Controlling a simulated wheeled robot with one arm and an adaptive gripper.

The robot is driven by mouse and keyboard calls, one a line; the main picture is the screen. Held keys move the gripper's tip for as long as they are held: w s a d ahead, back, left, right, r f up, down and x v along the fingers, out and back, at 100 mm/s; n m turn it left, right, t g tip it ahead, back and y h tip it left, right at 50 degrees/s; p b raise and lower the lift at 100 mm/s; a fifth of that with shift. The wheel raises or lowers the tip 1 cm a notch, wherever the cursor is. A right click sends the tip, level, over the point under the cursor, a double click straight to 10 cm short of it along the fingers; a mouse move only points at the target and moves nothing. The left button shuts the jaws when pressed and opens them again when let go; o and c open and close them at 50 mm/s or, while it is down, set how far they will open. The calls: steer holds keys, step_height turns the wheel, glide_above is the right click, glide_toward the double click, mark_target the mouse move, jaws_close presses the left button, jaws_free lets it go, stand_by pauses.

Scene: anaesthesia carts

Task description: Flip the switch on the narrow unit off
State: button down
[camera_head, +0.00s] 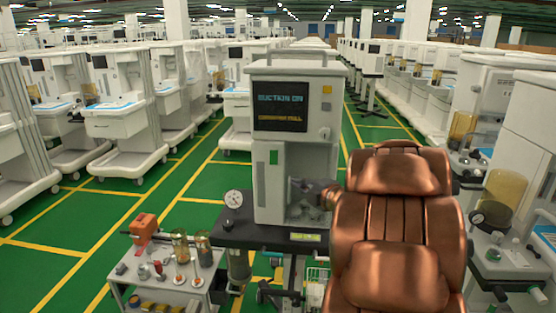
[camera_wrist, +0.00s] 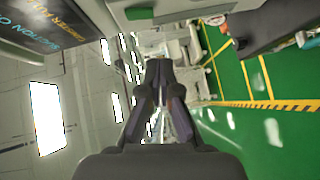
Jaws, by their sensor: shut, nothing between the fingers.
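The narrow unit (camera_head: 290,120) is the tall cream machine in the middle of the head view. Its dark screen (camera_head: 280,106) reads "SUCTION ON" and a second line that looks like "CANISTER FULL". A green rectangular piece (camera_head: 273,157) sits on its front below the screen; I cannot tell if this is the switch. In the wrist view the screen (camera_wrist: 62,22) is at the upper left, and a green piece (camera_wrist: 139,13) is at the top edge. My gripper (camera_wrist: 159,68) is shut and empty, its tips apart from the green piece in the picture.
A small grey cart (camera_head: 170,275) with canisters and an orange box (camera_head: 144,226) stands at the lower left. A dark shelf (camera_head: 262,234) with a round gauge (camera_head: 234,198) juts from the unit. Rows of machines line both sides. Green floor (camera_head: 185,215) is open at left.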

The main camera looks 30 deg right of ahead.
steer(key=shift+s+a+r+n+y, duration=0.2)
steer(key=shift+a+r+n+y, duration=0.1)
steer(key=shift+r+y, duration=0.1)
steer(key=shift+w, duration=0.15)
steer(key=p, duration=0.4)
glide_toward(271, 164)
steer(key=w+a, duration=0.3)
steer(key=w, duration=0.1)
steer(key=shift+w+d+f+p, duration=0.3)
steer(key=shift+w+d, duration=0.2)
steer(key=shift+d, duration=0.1)
steer(key=shift+w+d+f+p, duration=0.2)
steer(key=shift+w+d+p, duration=0.05)
steer(key=shift+w+d, duration=0.35)
steer(key=shift+f+b, duration=0.2)
steer(key=shift+b, duration=0.1)
